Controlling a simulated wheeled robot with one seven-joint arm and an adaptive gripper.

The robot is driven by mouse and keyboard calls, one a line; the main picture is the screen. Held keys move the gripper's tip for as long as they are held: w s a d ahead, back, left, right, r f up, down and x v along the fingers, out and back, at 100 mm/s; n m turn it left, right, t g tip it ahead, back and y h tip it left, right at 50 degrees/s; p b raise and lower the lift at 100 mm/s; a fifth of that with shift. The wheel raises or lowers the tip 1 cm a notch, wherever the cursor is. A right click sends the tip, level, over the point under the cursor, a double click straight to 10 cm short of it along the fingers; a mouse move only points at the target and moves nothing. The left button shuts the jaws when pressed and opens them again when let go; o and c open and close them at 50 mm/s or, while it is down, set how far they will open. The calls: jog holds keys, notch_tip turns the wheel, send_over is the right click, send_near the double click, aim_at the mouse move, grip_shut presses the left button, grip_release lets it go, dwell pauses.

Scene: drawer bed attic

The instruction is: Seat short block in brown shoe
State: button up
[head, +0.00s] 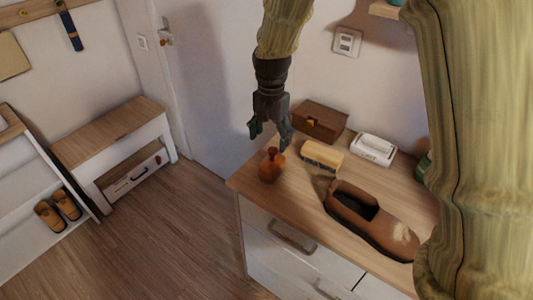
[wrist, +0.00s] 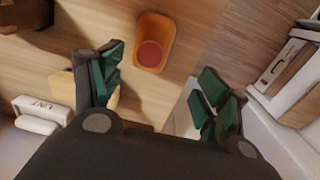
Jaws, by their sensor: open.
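A short, rounded orange block (head: 270,167) with a red knob on top stands near the left end of the dresser top. It appears to be the short block. From above it also shows in the wrist view (wrist: 151,28), beyond and between my fingertips. My gripper (head: 269,138) is open and empty, above the block and slightly behind it, fingers pointing down. The brown shoe (head: 392,238) lies on the dresser to the block's right, its dark opening facing up and its toe toward the lower right. Part of what looks like the shoe shows at the wrist view's upper left (wrist: 30,12).
A tan brush-like block (head: 322,155), a brown box (head: 320,121) with a yellow clasp and a white case (head: 373,150) stand behind. The dresser top (head: 300,203) is bare between orange block and shoe. Left are floor and a white bench (head: 110,142).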

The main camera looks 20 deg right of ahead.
aim_at(275, 151)
jog(key=s+f, duration=0.2)
jog(key=s, duration=0.1)
jog(key=shift+d+f, duration=0.15)
jog(key=shift+f, duration=0.1)
jog(key=shift+f+p, duration=0.2)
jog(key=shift+p, duration=0.1)
jog(key=shift+w+f, duration=0.9)
jog(key=shift+f, duration=0.15)
jog(key=shift+s+f+p, duration=0.2)
jog(key=shift+f+p, duration=0.15)
jog(key=shift+f, duration=0.6)
jog(key=shift+s+f+p, duration=0.2)
jog(key=shift+f+p, duration=0.15)
jog(key=shift+f, duration=1)
jog(key=shift+s+r, duration=0.1)
jog(key=shift+s, duration=0.05)
jog(key=c, duration=1.2)
jog(key=shift+o, duration=0.2)
